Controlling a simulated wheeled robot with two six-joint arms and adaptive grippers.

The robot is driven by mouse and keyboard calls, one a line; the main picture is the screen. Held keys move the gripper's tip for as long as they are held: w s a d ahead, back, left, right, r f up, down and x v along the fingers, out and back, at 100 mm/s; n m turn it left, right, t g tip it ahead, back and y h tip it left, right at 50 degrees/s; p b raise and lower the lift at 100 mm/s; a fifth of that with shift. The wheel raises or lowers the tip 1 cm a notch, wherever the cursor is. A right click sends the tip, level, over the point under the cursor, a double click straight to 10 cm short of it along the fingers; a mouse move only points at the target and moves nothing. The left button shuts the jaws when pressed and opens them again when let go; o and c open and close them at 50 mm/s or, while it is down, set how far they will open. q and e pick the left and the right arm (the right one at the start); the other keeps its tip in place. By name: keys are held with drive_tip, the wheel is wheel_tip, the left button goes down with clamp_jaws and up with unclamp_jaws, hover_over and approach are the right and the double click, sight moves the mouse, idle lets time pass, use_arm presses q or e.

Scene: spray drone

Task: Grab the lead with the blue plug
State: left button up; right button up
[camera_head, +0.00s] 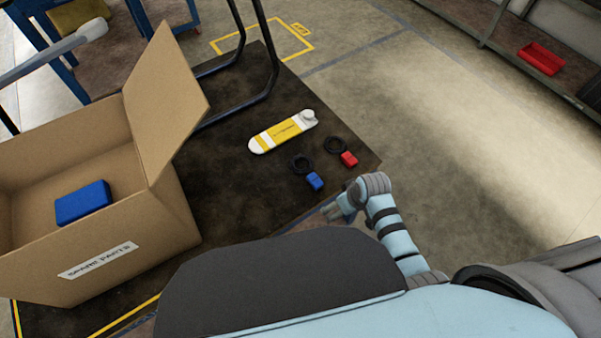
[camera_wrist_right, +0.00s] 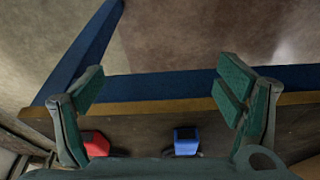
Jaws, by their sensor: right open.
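The lead with the blue plug lies on the dark table top; its blue plug (camera_head: 315,181) sits just in front of its black coil (camera_head: 301,163). Beside it to the right lies a second lead with a red plug (camera_head: 349,159) and a black coil (camera_head: 335,145). My right gripper (camera_head: 335,212) is near the table's front edge, a little in front of the blue plug. In the right wrist view the right gripper (camera_wrist_right: 160,95) is open and empty, with the blue plug (camera_wrist_right: 186,140) and the red plug (camera_wrist_right: 96,143) below. My left gripper is not visible.
An open cardboard box (camera_head: 165,255) labelled spare parts stands at the left with a blue block (camera_head: 83,203) inside. A yellow and white bottle-like item (camera_head: 280,132) lies behind the leads. A black tubular frame (camera_head: 262,97) rises at the back. A red tray (camera_head: 541,58) is on a far shelf.

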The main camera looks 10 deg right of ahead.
sight(299, 162)
drive_tip(key=w+a+r+n+y+b, duration=0.1)
drive_tip(key=w+a+r+n, duration=0.15)
drive_tip(key=w+r, duration=0.45)
drive_tip(key=w+a+r+n+y+b, duration=0.15)
drive_tip(key=w+a+r, duration=0.3)
drive_tip(key=r, duration=0.45)
drive_tip(key=shift+n+h, duration=0.25)
drive_tip(key=shift+n, duration=0.15)
drive_tip(key=b+x, duration=0.2)
drive_tip(key=x, duration=0.2)
drive_tip(key=d+b+x, duration=0.1)
drive_tip(key=b+x, duration=0.1)
drive_tip(key=x, duration=0.3)
drive_tip(key=b+x, duration=0.1)
drive_tip(key=x, duration=0.3)
drive_tip(key=shift+w+f+b, duration=0.4)
drive_tip(key=shift+w, duration=0.05)
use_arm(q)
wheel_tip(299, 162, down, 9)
use_arm(e)
drive_tip(key=shift+w+t, duration=0.1)
drive_tip(key=shift+t, duration=0.2)
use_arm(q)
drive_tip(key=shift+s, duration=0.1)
use_arm(e)
drive_tip(key=shift+r, duration=0.1)
drive_tip(key=c, duration=1.3)
drive_tip(key=shift+o, duration=0.2)
